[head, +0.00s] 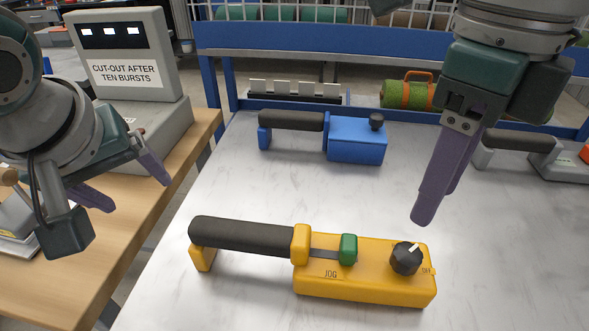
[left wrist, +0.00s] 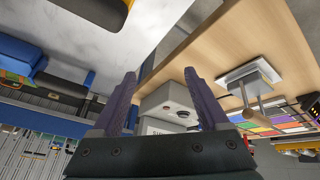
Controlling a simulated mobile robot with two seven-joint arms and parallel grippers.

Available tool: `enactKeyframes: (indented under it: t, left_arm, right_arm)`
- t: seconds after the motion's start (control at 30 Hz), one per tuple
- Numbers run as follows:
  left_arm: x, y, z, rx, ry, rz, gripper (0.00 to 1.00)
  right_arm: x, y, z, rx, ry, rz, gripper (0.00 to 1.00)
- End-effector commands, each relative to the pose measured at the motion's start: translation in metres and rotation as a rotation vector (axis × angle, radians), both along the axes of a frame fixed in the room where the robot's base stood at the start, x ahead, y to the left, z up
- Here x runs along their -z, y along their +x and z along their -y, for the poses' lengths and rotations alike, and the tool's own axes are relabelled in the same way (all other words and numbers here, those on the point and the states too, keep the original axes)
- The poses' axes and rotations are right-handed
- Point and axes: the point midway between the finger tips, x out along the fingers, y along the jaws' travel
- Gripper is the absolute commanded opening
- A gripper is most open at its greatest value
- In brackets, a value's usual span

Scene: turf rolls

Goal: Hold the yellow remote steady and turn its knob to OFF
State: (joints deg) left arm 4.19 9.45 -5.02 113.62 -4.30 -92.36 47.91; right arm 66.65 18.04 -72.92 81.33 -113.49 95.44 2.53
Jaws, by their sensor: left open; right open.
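The yellow remote (head: 365,291) lies on the grey-white tabletop, its black handle (head: 243,236) toward the left. A green part (head: 348,249) sits beside the JOG label. The black knob (head: 405,259) is near its right end; its white pointer aims up and right, while the OFF label is at its right. My right gripper (head: 437,207) is open and empty above and behind the knob, apart from it. My left gripper (head: 138,195) is open and empty, left of the handle over the wooden table's edge. The handle also shows at the top of the left wrist view (left wrist: 97,10).
A blue remote (head: 356,139) lies behind, and a grey one (head: 560,160) at the right. A cut-out box (head: 125,60) stands on the wooden table (head: 120,262). A green roll (head: 404,94) sits behind. The tabletop (head: 240,190) around the yellow remote is clear.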

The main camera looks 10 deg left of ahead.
Motion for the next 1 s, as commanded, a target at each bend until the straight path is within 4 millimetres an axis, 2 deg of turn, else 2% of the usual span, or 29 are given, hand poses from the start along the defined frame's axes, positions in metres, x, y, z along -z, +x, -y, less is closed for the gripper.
enactKeyframes:
  t: [0.03,0.17,0.3,0.4,0.53,0.73,0.87,1.0]
  left_arm:
    - [-0.002,0.016,0.017,-0.070,-0.076,0.006,0.78]
    - [0.000,0.034,0.073,-0.258,-0.274,-0.058,0.78]
    - [0.000,0.033,0.127,-0.458,-0.397,-0.178,0.78]
    - [-0.001,0.027,0.152,-0.597,-0.420,-0.251,0.78]
    - [-0.003,0.019,0.168,-0.747,-0.408,-0.306,0.78]
    - [-0.002,0.013,0.175,-0.858,-0.387,-0.332,0.78]
    - [0.012,0.012,0.175,-0.871,-0.383,-0.333,0.78]
    - [0.038,0.012,0.175,-0.870,-0.383,-0.333,0.78]
  right_arm:
    - [0.000,0.000,0.000,0.000,0.000,0.000,0.50]
    - [0.000,0.000,0.000,0.000,0.001,0.000,0.50]
    - [0.000,0.000,0.000,-0.001,0.001,0.000,0.50]
    - [0.000,0.000,0.000,-0.001,0.001,0.000,0.50]
    - [0.000,0.000,0.000,-0.001,0.001,0.000,0.50]
    - [0.000,0.000,0.000,-0.001,0.001,0.000,0.50]
    - [0.000,0.000,0.000,-0.001,0.001,0.000,0.50]
    - [0.000,0.000,0.000,-0.001,0.001,0.000,0.50]
